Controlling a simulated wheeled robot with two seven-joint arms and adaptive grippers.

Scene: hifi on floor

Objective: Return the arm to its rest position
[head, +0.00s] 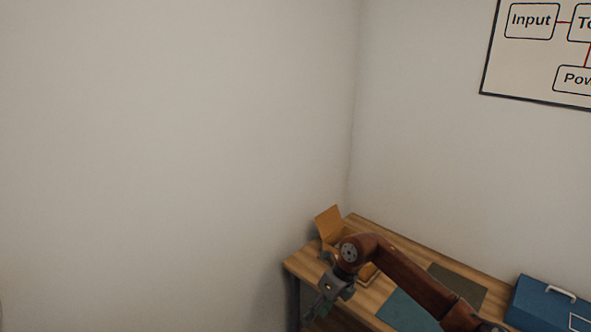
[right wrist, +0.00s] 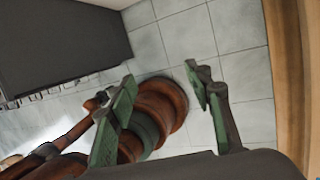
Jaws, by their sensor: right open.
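My right arm, brown, reaches in from the lower right of the head view and bends down at its wrist. My right gripper (head: 320,306) hangs by the left front edge of the wooden table (head: 364,222). In the right wrist view its two green-padded fingers (right wrist: 160,80) are spread apart, with nothing held between them. Pale floor tiles (right wrist: 187,37) and brown parts of my own body show beyond the fingers. My left gripper is not in view.
An open cardboard box (head: 328,222) stands at the table's far left corner, partly hidden by my arm. A blue-green mat (head: 403,312), a dark mat (head: 458,286) and a blue case (head: 543,303) lie to the right. A bare wall (head: 170,150) fills the left.

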